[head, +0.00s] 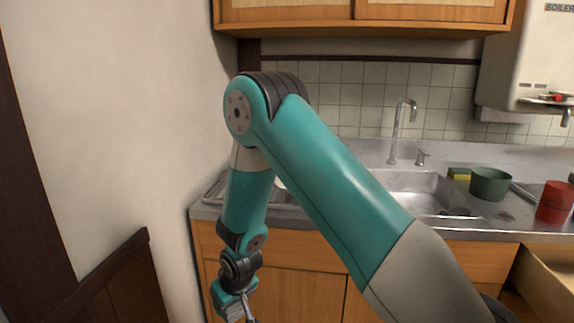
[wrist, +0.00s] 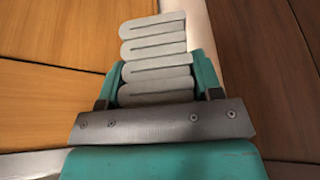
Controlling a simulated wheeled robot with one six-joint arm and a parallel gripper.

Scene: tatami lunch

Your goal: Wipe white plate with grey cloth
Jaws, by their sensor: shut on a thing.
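My gripper (head: 236,306) hangs low at the left in the head view, in front of the wooden cabinet below the counter. Its fingertips are cut off by the bottom edge there. In the wrist view my gripper (wrist: 158,78) is shut on a light grey, layered thing, which looks like the folded grey cloth (wrist: 153,48). The cloth sticks out beyond the teal fingers. No white plate shows clearly; a small white patch (head: 279,184) peeks out behind my arm at the drying rack, and I cannot tell what it is.
The metal counter holds a drying rack (head: 212,190) at left, a sink (head: 405,184) with a tap (head: 397,135), a green bowl (head: 490,184), a yellow-green sponge (head: 459,174) and a red pot (head: 554,203). A wall stands close at left. An open drawer (head: 540,285) juts out lower right.

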